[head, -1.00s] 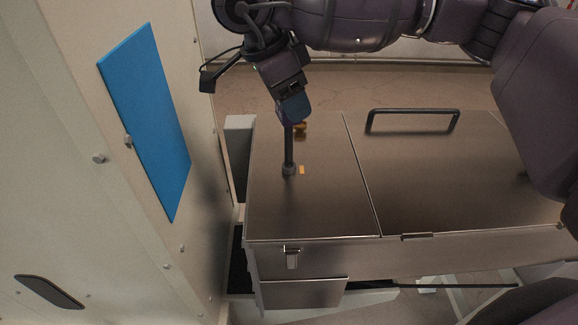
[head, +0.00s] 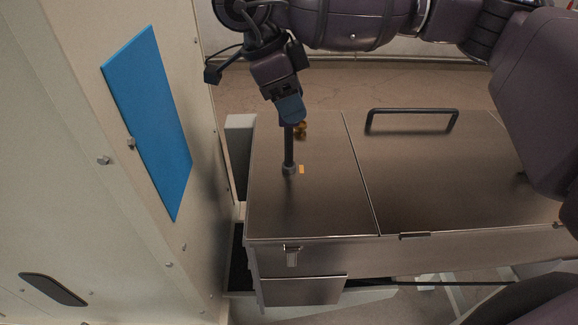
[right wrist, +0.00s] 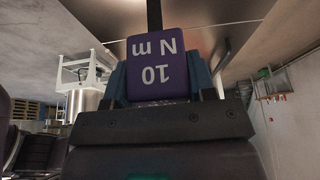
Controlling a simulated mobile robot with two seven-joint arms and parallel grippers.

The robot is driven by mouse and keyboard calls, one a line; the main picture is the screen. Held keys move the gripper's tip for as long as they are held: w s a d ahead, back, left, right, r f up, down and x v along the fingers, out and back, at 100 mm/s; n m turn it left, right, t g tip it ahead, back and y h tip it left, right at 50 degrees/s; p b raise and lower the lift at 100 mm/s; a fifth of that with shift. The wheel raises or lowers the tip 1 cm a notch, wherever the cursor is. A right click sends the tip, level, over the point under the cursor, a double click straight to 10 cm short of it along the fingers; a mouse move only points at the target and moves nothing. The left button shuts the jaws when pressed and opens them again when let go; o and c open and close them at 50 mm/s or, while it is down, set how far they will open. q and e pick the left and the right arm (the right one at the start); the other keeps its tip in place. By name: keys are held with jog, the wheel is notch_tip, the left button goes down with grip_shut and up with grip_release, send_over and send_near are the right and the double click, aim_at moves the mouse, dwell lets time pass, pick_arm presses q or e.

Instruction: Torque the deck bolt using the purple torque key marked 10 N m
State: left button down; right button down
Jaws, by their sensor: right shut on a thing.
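The purple torque key's dark shaft (head: 289,148) stands upright with its socket end on the tank deck (head: 320,200), beside a small orange mark (head: 301,169). The deck bolt is hidden under the socket. My right gripper (head: 289,112) is above the deck, shut on the key's handle. In the right wrist view the purple handle (right wrist: 157,68) reads "10 N m", upside down, between the blue fingers. My left gripper is not in view.
A second lid with a black handle (head: 412,113) lies to the right of the seam. A pale wall with a blue panel (head: 150,120) and protruding bolts stands close on the left. A brass-coloured fitting (head: 300,130) is just behind the key shaft.

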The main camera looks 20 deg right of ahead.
jog(key=shift+f, duration=0.15)
jog(key=shift+m+g, duration=0.4)
jog(key=shift+m, duration=0.5)
jog(key=shift+s, duration=0.1)
jog(key=shift+n, duration=0.4)
jog(key=shift+r, duration=0.2)
